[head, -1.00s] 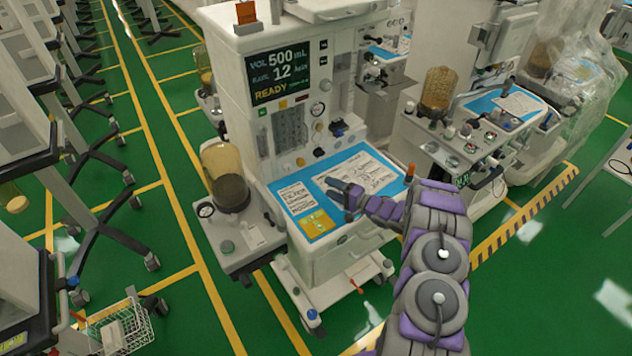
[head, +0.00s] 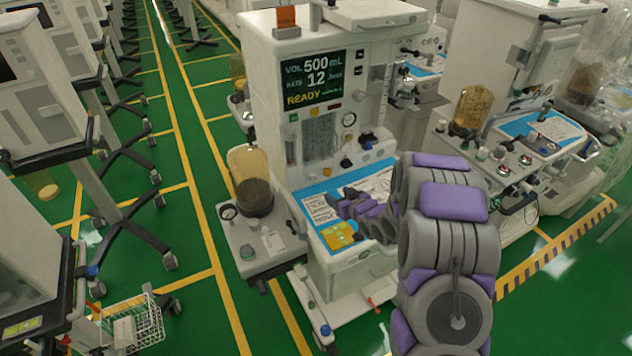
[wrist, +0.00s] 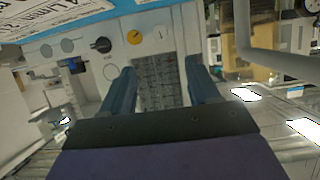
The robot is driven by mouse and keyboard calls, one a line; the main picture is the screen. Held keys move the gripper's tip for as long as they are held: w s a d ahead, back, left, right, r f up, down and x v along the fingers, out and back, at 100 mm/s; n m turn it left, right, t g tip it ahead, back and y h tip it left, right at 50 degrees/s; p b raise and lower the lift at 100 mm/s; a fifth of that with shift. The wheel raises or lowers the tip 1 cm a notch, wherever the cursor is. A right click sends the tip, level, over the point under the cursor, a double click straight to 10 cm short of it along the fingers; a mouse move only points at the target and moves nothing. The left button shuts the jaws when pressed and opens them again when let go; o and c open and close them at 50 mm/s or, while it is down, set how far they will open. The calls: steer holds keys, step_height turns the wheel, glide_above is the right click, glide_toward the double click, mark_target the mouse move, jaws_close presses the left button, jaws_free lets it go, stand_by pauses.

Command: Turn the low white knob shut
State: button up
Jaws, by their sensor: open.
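The machine with the READY screen (head: 314,80) stands in the middle of the head view. My gripper is in front of the panel over the work surface, mostly hidden by my arm in the head view. In the wrist view my gripper (wrist: 160,72) has its two fingers apart with nothing between them. Beyond them are a grey panel, a black knob (wrist: 101,45) and a yellow knob (wrist: 134,37). The gripper is apart from the knobs.
A blue work surface (head: 318,193) with printed sheets and a yellow card (head: 338,236) lies below the panel. A brown canister (head: 252,180) stands on the machine's left. Another machine (head: 500,150) stands at right.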

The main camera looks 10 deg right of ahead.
mark_target(315, 178)
steer(key=b+x, duration=0.2)
steer(key=x, duration=1.5)
steer(key=shift+w+b, duration=0.15)
steer(key=shift+b, duration=0.15)
steer(key=c, duration=1)
steer(key=shift+p, duration=0.4)
steer(key=p, duration=0.3)
steer(key=shift+d+r+m, duration=0.1)
steer(key=shift+r+m, duration=0.15)
steer(key=shift+m, duration=0.05)
steer(key=p, duration=0.3)
steer(key=shift+f+y, duration=0.1)
steer(key=shift+y, duration=0.2)
steer(key=shift+f+m, duration=0.2)
steer(key=shift+m, duration=0.1)
